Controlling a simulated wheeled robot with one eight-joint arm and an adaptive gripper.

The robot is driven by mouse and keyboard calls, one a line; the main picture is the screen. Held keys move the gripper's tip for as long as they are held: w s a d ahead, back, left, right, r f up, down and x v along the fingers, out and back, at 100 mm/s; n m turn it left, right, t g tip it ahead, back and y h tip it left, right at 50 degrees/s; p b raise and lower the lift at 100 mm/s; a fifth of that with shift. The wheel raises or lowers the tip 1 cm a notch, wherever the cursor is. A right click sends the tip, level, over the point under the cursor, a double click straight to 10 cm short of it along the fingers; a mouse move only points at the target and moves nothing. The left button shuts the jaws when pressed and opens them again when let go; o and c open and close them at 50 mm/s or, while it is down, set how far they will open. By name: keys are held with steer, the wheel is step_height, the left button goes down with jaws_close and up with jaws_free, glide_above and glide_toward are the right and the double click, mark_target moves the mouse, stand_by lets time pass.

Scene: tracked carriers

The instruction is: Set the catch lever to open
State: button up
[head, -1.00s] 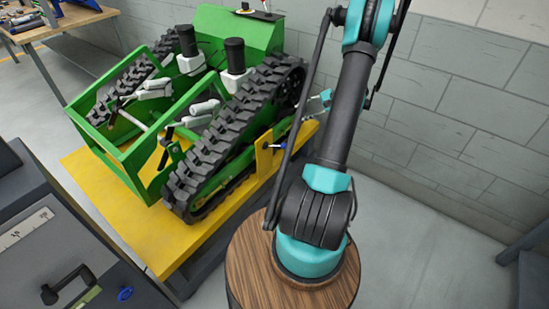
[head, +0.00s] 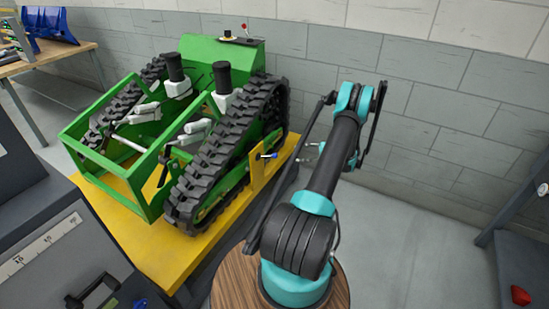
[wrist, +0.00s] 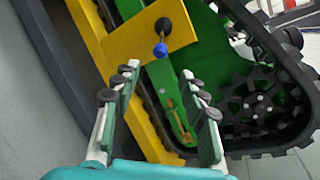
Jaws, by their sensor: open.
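A small lever with a blue knob (wrist: 160,50) sits on a yellow plate (wrist: 135,40) beside the green tracked carrier (wrist: 185,60). The plate and the blue knob (head: 272,156) also show in the head view, at the carrier's right side. I take this for the catch lever; no open mark is readable. The lever hangs from a black pivot (wrist: 163,25) in the wrist view. My gripper (wrist: 160,72) is open and empty, its fingertips just short of the knob and apart from it.
The carrier stands on a yellow platform (head: 150,250); its black track (head: 230,150) runs close by the plate. A second lever with a red knob (head: 243,27) is on top of the carrier. A grey block wall (head: 440,120) stands behind.

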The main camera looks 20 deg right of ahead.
mark_target(275, 156)
steer(key=x, duration=1.3)
steer(key=shift+w, duration=0.15)
steer(key=shift+c, duration=0.6)
jaws_close()
